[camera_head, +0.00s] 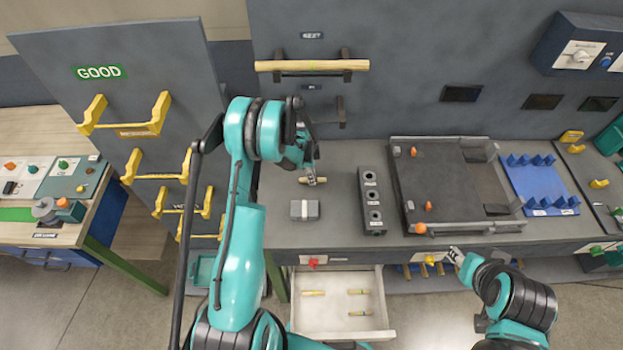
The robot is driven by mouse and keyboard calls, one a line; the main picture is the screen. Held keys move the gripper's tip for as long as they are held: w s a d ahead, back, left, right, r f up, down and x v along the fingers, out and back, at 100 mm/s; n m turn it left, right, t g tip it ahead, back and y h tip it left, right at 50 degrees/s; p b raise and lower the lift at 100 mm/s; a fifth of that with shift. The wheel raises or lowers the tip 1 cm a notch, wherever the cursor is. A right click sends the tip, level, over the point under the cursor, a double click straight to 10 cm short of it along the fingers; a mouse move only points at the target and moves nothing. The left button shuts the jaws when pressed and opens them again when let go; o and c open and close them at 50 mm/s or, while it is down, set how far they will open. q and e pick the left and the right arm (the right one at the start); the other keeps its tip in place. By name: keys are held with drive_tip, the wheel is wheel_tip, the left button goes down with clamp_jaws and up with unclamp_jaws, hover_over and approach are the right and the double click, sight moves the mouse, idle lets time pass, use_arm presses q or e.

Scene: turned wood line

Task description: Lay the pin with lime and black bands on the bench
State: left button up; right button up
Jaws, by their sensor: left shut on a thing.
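My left gripper (312,178) is over the bench (338,228), left of the block with holes. It is shut on a short pale wooden pin (321,181), which lies roughly level and is partly hidden by the fingers. The bands on this pin are too small to read, and I cannot tell whether it touches the bench top. My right gripper (455,256) is at the bench's front edge, and its jaws are too small to judge. Several similar pins (313,293) lie in the open white drawer (335,324) below the bench.
A grey block (304,210) lies in front of the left gripper. A dark block with holes (371,205), a dark tray (450,190) and a blue rack (540,185) stand to the right. A long wooden rod (312,66) rests on wall brackets. Bare bench shows around the grey block.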

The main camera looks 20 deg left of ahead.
use_arm(q)
drive_tip(key=shift+f, duration=0.8)
drive_tip(key=shift+f+b, duration=0.15)
drive_tip(key=shift+b, duration=0.15)
drive_tip(key=o, duration=0.8)
drive_tip(key=shift+o, duration=0.2)
